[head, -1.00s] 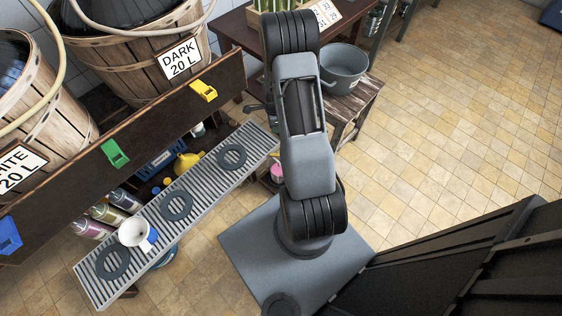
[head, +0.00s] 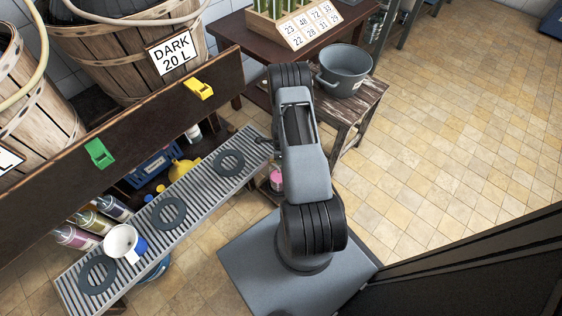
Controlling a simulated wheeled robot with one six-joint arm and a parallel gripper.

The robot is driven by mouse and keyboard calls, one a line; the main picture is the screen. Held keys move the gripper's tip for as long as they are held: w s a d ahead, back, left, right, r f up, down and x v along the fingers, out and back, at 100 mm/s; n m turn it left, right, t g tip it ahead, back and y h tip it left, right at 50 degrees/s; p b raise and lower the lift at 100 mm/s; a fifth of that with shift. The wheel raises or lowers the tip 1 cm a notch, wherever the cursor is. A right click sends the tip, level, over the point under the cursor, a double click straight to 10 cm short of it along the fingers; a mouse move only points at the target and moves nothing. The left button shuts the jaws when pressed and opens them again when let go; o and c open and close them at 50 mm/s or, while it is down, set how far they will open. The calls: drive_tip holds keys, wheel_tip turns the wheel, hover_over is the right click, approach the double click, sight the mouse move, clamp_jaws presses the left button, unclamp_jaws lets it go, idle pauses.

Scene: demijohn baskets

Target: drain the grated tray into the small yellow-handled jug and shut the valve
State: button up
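The grey grated tray (head: 200,187) is a long slatted strip running diagonally at the left of the head view, with three dark rings on it. A small white jug with blue on its side (head: 122,243) stands near the tray's lower-left ring. I cannot make out a yellow-handled jug. A yellow object (head: 183,170), partly hidden, sits on the shelf behind the tray. No drain valve of the tray can be made out. My gripper is mostly hidden behind my arm; only a small dark part (head: 265,140) shows by the tray's far end, so its opening cannot be seen.
A yellow tap (head: 199,88) and a green tap (head: 99,152) sit on the dark board (head: 150,112) below wooden tubs. A grey bucket (head: 344,72) stands on a wooden stool (head: 350,107). The tiled floor at right is clear.

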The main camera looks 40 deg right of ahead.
drive_tip(key=shift+f, duration=1.05)
clamp_jaws()
